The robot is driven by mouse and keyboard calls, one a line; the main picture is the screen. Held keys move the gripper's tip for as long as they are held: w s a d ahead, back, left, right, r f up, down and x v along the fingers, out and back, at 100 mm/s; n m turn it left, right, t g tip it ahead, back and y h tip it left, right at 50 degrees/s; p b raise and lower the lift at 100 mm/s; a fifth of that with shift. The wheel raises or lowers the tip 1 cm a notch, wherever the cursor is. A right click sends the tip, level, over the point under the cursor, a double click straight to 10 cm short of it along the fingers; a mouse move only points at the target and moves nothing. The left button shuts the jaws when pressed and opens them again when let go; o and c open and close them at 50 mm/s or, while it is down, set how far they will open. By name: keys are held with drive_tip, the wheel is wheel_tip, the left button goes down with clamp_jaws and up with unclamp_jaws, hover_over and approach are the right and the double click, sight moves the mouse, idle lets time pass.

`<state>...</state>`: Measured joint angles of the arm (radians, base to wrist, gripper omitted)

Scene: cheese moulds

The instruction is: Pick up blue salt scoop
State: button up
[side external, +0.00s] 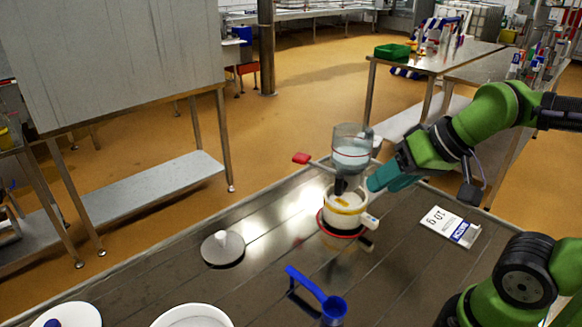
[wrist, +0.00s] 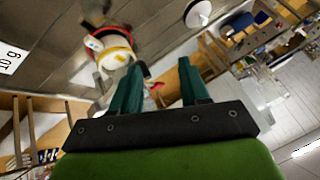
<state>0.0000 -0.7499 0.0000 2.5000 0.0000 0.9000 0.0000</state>
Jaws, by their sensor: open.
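The blue salt scoop (side external: 334,309) is at the front of the metal table in the side external view, its long handle (side external: 305,283) rising up to the left. Its lower part is cut off by the picture edge. My gripper (side external: 372,184), with teal fingers, is farther back, beside the white pot, well away from the scoop. In the wrist view my gripper (wrist: 158,66) has its two fingers apart with nothing held between them. I cannot make out the scoop in the wrist view.
A white pot with a yellow band (side external: 345,203) stands near my gripper, with a clear container (side external: 351,150) showing above it. A white disc with a knob (side external: 222,247) lies to the left. A "10 g" card (side external: 446,226) lies right. The table between disc and scoop is clear.

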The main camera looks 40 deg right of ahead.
drive_tip(key=n+g, duration=0.4)
drive_tip(key=g, duration=0.3)
approach(308, 280)
drive_tip(key=shift+n, duration=0.3)
drive_tip(key=f, duration=0.1)
drive_tip(key=a+f, duration=0.1)
drive_tip(key=f, duration=0.3)
drive_tip(key=shift+w+a+f, duration=0.1)
drive_tip(key=shift+a, duration=0.15)
drive_tip(key=shift+a+f, duration=0.15)
drive_tip(key=shift+f, duration=1.2)
drive_tip(key=shift+a+f, duration=0.1)
drive_tip(key=shift+f, duration=1.25)
clamp_jaws()
